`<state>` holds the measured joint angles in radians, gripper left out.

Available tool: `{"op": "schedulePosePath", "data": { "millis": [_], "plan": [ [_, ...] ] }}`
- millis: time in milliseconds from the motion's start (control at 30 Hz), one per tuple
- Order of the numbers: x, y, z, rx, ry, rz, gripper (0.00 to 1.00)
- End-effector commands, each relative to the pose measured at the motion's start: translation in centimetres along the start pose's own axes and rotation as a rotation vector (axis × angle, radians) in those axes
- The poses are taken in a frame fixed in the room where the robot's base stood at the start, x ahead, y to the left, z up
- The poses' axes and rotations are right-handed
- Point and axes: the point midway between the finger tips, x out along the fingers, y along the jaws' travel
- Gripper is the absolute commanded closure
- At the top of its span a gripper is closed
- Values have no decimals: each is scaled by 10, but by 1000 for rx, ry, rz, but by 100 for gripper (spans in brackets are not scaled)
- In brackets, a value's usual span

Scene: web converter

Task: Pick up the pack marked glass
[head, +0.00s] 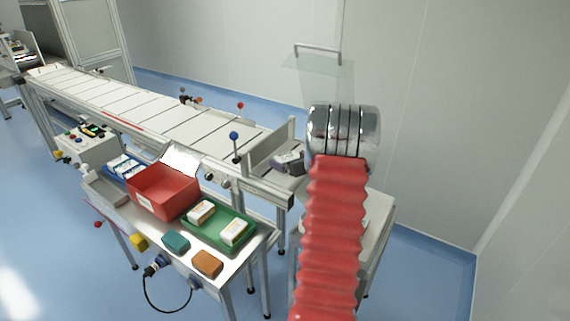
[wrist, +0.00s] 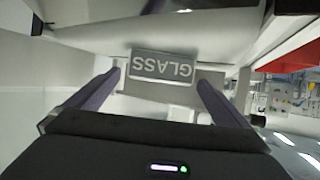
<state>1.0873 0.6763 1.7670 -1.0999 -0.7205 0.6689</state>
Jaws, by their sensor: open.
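The pack marked GLASS (wrist: 162,66) shows in the wrist view, its pale lettering upside down on a grey face. My gripper (wrist: 159,80) is open, with one dark finger toward each side of the pack. The fingers do not appear closed on it, and I cannot tell whether either touches it. In the head view my red-sleeved arm and its chrome joint stand at the near end of the conveyor and cover part of that area. The GLASS lettering cannot be made out in the head view.
A white conveyor (head: 150,112) runs to the back left. On the steel side table stand a red bin (head: 165,195), a green tray (head: 212,236) with two white-and-orange packs, a teal block (head: 176,242) and a brown block (head: 207,263). The blue floor at right is clear.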

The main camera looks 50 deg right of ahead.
Motion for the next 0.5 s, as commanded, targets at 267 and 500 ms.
{"op": "schedulePosePath", "data": {
  "millis": [267,500],
  "plan": [
    [30,0,0,0,1,0,0],
    [32,0,0,0,1,0,0]
  ]
}}
